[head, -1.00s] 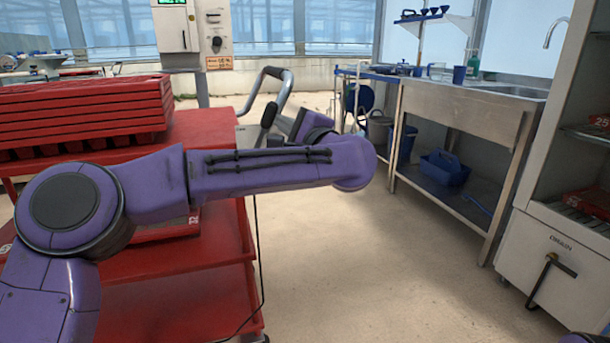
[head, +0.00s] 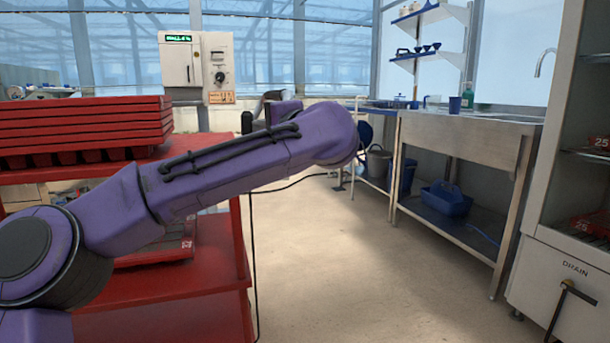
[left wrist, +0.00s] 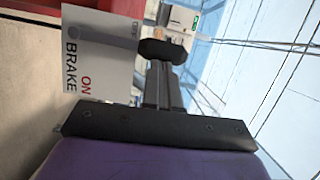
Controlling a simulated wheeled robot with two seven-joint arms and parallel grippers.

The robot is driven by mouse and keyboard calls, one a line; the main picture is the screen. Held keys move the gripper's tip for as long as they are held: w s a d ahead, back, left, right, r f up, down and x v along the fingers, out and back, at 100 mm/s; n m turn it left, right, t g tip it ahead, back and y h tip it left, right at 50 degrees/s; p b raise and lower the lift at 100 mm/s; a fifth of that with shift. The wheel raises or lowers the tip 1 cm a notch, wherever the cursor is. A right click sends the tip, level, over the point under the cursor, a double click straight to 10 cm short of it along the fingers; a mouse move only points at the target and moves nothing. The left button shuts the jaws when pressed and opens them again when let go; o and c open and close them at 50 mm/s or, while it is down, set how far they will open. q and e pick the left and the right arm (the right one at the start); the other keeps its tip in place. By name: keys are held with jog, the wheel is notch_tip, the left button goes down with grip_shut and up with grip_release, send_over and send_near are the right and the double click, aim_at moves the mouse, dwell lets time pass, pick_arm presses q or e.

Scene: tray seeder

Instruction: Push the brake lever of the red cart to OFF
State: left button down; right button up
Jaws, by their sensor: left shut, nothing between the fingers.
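The red cart (head: 215,260) stands at the left in the head view. In the left wrist view its white brake plate (left wrist: 97,50) reads BRAKE, ON and OFF, turned on its side. A black rounded knob (left wrist: 163,50), apparently the brake lever's grip, lies just beyond my left fingertips; I cannot tell whether they touch. A black grip (head: 246,122) also shows in the head view by the cart's far right corner. My left gripper (left wrist: 160,72) is shut and empty beside the plate. In the head view my forearm mostly hides it. My right gripper is not in view.
Red trays (head: 85,125) are stacked on the cart's top. A control box (head: 196,62) stands behind. A steel sink bench (head: 460,135) and a cabinet marked DRAIN (head: 560,270) stand at the right. The floor between cart and bench is clear.

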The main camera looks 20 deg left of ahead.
pick_arm(q)
jog(key=shift+a, duration=0.1)
jog(key=w+d+p+v, duration=0.2)
jog(key=v, duration=1.1)
jog(key=shift+w, duration=0.15)
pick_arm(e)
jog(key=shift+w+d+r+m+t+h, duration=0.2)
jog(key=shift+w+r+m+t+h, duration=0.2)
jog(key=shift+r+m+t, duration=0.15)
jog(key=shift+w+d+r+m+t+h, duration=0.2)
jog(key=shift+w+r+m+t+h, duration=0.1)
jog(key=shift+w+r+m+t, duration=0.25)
pick_arm(q)
jog(key=shift+f, duration=0.1)
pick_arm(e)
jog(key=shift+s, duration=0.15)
